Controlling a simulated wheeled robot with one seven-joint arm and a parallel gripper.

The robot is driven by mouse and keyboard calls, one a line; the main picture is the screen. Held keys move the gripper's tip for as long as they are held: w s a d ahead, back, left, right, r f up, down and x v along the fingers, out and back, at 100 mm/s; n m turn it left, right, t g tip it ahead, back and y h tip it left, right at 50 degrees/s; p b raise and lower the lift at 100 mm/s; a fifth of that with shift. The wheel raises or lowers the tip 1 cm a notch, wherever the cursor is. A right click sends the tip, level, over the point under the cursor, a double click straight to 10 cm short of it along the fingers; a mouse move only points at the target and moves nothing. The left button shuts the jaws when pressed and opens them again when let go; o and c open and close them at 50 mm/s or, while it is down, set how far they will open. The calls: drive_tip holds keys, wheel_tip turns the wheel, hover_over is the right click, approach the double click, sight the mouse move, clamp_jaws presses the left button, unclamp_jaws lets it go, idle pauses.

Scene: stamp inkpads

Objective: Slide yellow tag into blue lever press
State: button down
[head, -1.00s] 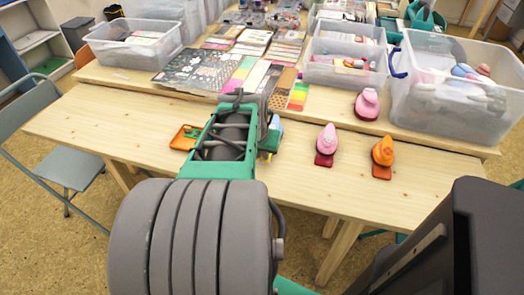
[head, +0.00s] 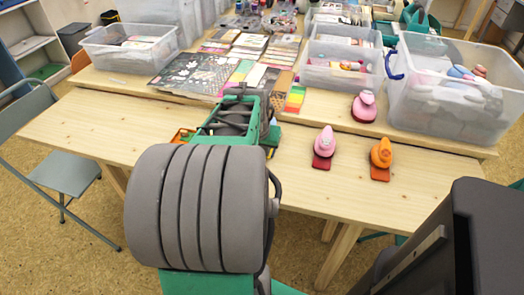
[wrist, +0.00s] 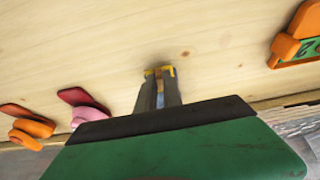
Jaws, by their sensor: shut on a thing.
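My gripper (wrist: 159,88) points down at the wooden table in the wrist view, its two dark fingers close together. A small yellow piece (wrist: 151,72), seemingly the yellow tag, shows at the fingertips. A bit of blue shows between the fingers, perhaps part of the blue lever press; the fingers hide most of it. I cannot tell whether the tag is inside the press or only touching it. In the head view my arm hides the gripper and nearly all of this spot.
An orange holder with a green numbered tag (wrist: 312,48) lies at right in the wrist view. A pink punch (head: 324,143) and an orange punch (head: 381,155) stand on the table (head: 80,122) at right. Clear bins (head: 455,100) stand behind. The table's left part is clear.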

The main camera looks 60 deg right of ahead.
drive_tip(key=c, duration=1.4)
unclamp_jaws()
drive_tip(key=shift+r, duration=0.1)
drive_tip(key=shift+r+p, duration=2.55)
drive_tip(key=shift+r, duration=0.9)
